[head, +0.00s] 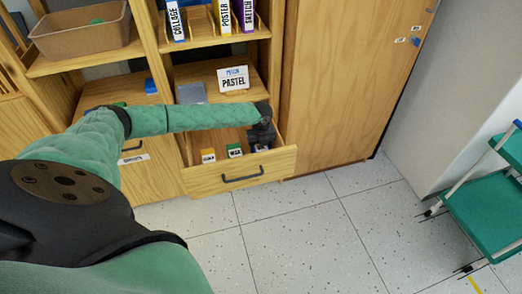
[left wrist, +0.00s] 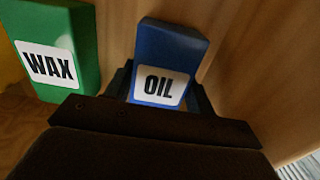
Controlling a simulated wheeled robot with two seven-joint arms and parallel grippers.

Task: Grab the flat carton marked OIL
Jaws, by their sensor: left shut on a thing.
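The flat blue carton marked OIL (left wrist: 168,62) stands between the two fingers of my left gripper (left wrist: 163,95) in the left wrist view. The gripper is shut on it, with its label facing the camera. In the head view my left gripper (head: 262,137) reaches down into the right end of an open drawer (head: 240,178), and little of the carton shows under it. A green carton marked WAX (left wrist: 55,45) stands to the left of the OIL carton, apart from it. My right gripper is not in view.
The green WAX carton (head: 235,151) and a yellow carton (head: 208,155) stand in the drawer. A PASTEL sign (head: 233,79) is on the shelf above. A tall wooden cabinet (head: 335,85) stands right of the drawer. A green cart (head: 490,205) is at the far right, with open floor between.

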